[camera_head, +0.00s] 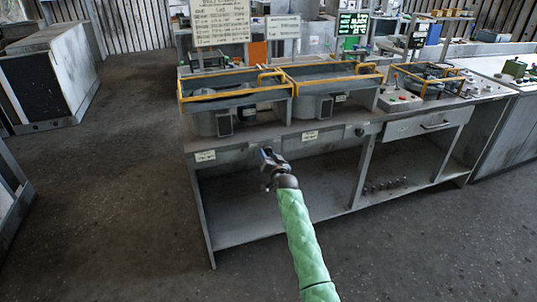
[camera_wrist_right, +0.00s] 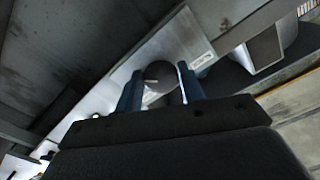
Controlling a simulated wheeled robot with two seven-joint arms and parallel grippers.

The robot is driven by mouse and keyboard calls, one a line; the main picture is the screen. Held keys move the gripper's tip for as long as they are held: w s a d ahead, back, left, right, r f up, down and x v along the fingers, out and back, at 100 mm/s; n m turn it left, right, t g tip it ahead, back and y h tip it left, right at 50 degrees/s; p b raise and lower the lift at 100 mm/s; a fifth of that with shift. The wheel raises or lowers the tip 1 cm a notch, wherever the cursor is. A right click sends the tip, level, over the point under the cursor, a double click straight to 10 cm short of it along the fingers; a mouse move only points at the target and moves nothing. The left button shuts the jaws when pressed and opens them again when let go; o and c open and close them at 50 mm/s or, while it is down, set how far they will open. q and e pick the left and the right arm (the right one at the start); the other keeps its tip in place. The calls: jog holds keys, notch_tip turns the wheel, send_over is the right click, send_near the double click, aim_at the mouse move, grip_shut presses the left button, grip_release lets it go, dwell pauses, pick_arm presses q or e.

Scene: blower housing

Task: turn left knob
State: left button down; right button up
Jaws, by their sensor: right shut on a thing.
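My right gripper (camera_head: 269,156) is at the front panel of the workbench (camera_head: 235,155), below the left yellow-railed unit. In the right wrist view, its two blue fingers (camera_wrist_right: 158,88) stand on either side of a round dark grey knob (camera_wrist_right: 162,72) with a small pale mark. The gripper is shut on this left knob. In the head view the gripper hides the knob. A second dark knob (camera_head: 360,131) sits farther right on the same panel, apart from the gripper. My left gripper is not in view.
White labels (camera_head: 205,156) and (camera_head: 310,135) are on the panel. Yellow rails (camera_head: 235,94) edge the units on the bench top. A drawer (camera_head: 425,124) is at the right. The lower shelf (camera_head: 260,215) is mostly bare, and the floor in front is clear.

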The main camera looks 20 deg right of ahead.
jog(key=shift+m, duration=0.8)
jog(key=shift+r+m+p, duration=0.1)
jog(key=shift+m+p, duration=0.25)
jog(key=shift+m, duration=0.25)
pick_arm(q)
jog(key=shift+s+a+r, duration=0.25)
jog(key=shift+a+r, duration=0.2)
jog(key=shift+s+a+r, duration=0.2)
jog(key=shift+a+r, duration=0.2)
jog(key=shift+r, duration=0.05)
pick_arm(e)
jog(key=shift+m, duration=0.4)
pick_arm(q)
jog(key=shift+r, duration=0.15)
pick_arm(e)
jog(key=shift+m, duration=0.3)
jog(key=o, duration=1)
jog(key=shift+c, duration=0.2)
